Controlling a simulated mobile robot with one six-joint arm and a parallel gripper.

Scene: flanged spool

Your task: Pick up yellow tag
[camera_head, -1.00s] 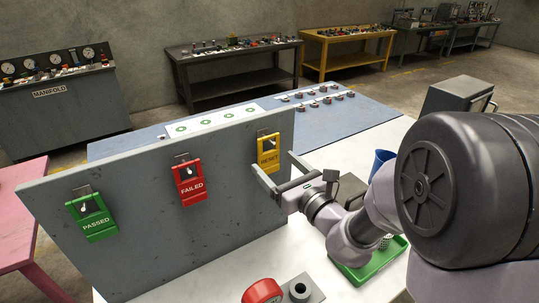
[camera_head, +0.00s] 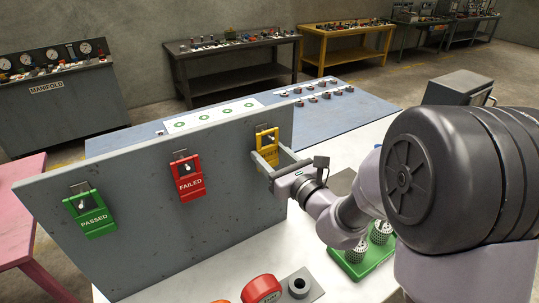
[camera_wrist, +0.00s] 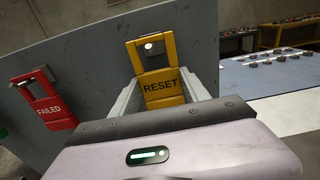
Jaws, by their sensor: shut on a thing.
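The yellow tag (camera_head: 268,143) hangs at the right end of the upright grey panel (camera_head: 150,195). In the wrist view the yellow tag (camera_wrist: 162,84) reads RESET and has a window in its upper part with a light round spot in it. My gripper (camera_head: 267,163) is at the tag, with one finger on each side of its lower part. In the wrist view my gripper (camera_wrist: 162,95) is shut on that lower part. The tag is upright and still against the panel. Its lower part is partly hidden by my gripper in the head view.
A red FAILED tag (camera_head: 187,176) and a green PASSED tag (camera_head: 90,213) hang farther left on the panel. Below are a red round part (camera_head: 262,290) and a grey block with a hole (camera_head: 299,284). A green tray (camera_head: 362,266) with perforated cups stands beneath my arm.

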